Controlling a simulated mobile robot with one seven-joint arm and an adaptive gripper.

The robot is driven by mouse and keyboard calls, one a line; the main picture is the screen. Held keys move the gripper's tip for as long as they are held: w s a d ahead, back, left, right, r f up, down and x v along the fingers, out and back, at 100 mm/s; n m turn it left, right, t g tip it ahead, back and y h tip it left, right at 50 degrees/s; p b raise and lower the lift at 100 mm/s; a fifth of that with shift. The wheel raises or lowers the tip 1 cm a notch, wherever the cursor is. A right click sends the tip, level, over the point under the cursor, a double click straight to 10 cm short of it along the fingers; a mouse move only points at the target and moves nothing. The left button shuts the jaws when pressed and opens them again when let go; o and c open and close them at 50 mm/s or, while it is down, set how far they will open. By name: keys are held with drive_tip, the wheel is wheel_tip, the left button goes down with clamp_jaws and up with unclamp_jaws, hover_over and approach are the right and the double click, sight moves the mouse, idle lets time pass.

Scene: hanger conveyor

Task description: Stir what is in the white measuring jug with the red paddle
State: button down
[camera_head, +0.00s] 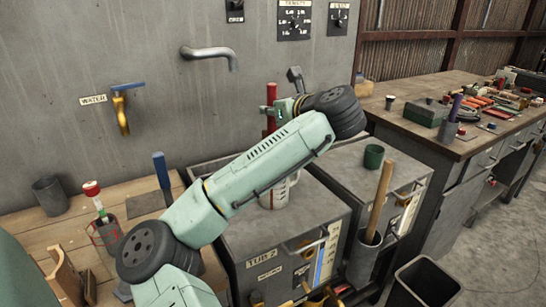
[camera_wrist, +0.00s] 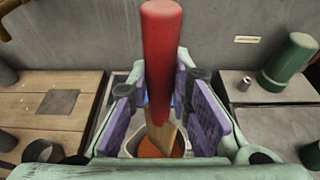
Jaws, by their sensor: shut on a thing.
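The red paddle has a red handle (camera_wrist: 161,55) and a pale wooden lower part (camera_wrist: 160,135). My gripper (camera_head: 278,108) is shut on the handle, with a purple pad on each side of it in the wrist view. The white measuring jug (camera_head: 274,196) stands on the grey top of the tub, below my gripper and partly behind my arm. In the wrist view, orange contents (camera_wrist: 150,149) show in the jug, and the paddle's lower end reaches down to them. How deep it sits is hidden.
A green cup (camera_head: 374,156) stands on the right-hand tub. A metal spout (camera_head: 210,53) and a yellow water tap (camera_head: 121,112) stick out from the wall. A wooden bench with a dark cup (camera_head: 50,195) and tools is at left; a cluttered workbench (camera_head: 440,90) is at right.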

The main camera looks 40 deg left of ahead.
sight(275, 91)
drive_tip(key=shift+r, duration=2.2)
drive_tip(key=shift+r, duration=2.05)
